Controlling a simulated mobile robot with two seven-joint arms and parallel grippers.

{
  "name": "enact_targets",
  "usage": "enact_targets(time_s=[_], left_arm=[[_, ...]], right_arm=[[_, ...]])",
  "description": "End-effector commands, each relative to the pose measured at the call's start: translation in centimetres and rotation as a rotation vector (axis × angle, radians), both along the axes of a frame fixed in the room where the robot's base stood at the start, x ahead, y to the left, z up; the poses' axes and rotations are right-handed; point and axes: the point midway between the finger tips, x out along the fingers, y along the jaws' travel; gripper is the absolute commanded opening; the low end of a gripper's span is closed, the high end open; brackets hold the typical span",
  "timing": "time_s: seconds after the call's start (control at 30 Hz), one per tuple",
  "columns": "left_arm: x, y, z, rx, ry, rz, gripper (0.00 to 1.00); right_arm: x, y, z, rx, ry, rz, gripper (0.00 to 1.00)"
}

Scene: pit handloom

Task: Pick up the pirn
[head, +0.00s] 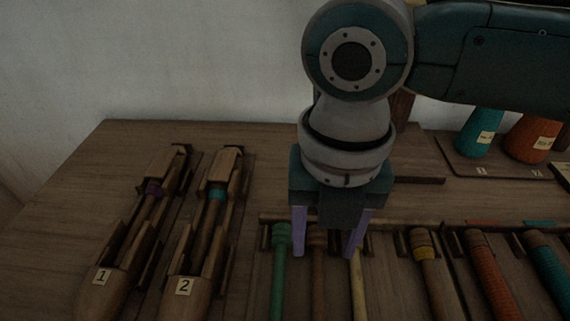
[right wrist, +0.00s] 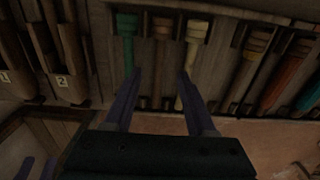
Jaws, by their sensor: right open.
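Several pirns lie side by side in a wooden rack. They include a green one (head: 279,270), a brown one (head: 318,275), a cream one (head: 356,280), a yellow-banded one (head: 425,258), an orange one (head: 484,265) and a teal one (head: 546,255). My right gripper (head: 324,250) points down over the left part of the rack, open and empty. In the right wrist view its fingertips (right wrist: 159,74) straddle the brown pirn (right wrist: 160,50), between the green (right wrist: 128,45) and cream (right wrist: 194,50) ones. Height above the pirns is unclear.
Two wooden shuttles numbered 1 (head: 105,285) and 2 (head: 190,290) lie left of the rack. A teal cone (head: 478,135) and an orange cone (head: 530,140) stand on a board at the back right. Two purple prongs (right wrist: 37,168), perhaps my left gripper, show low in the wrist view.

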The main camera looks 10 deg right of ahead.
Motion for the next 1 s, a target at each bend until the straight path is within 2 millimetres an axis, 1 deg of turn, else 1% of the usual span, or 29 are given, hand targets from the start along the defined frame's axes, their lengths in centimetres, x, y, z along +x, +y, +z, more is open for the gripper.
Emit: enact_targets(time_s=[0.03, 0.17, 0.33, 0.47, 0.67, 0.77, 1.0], left_arm=[[0.0, 0.0, -0.5, 0.000, 0.000, 0.000, 0.50], [0.0, 0.0, -1.2, 0.001, 0.001, -0.001, 0.50], [0.0, 0.2, -2.5, 0.005, 0.000, -0.004, 0.50], [0.0, 0.2, -2.7, 0.009, 0.000, -0.005, 0.50], [0.0, 0.3, -2.6, 0.011, -0.001, -0.007, 0.50], [0.0, 0.3, -2.6, 0.011, -0.001, -0.007, 0.50], [0.0, 0.3, -2.6, 0.010, -0.002, -0.006, 0.50]], right_arm=[[-0.1, 0.0, -0.9, -0.001, 0.001, 0.000, 0.56], [-0.1, 0.1, -2.6, -0.001, 0.001, 0.000, 0.56], [-0.2, 0.2, -5.3, 0.000, 0.001, 0.000, 0.56], [-0.2, 0.2, -6.2, 0.000, 0.000, 0.000, 0.56], [-0.2, 0.2, -6.1, 0.001, -0.001, 0.000, 0.56], [-0.2, 0.2, -6.1, 0.001, -0.001, 0.000, 0.47], [-0.2, 0.1, -6.1, 0.000, -0.001, 0.000, 0.20]])
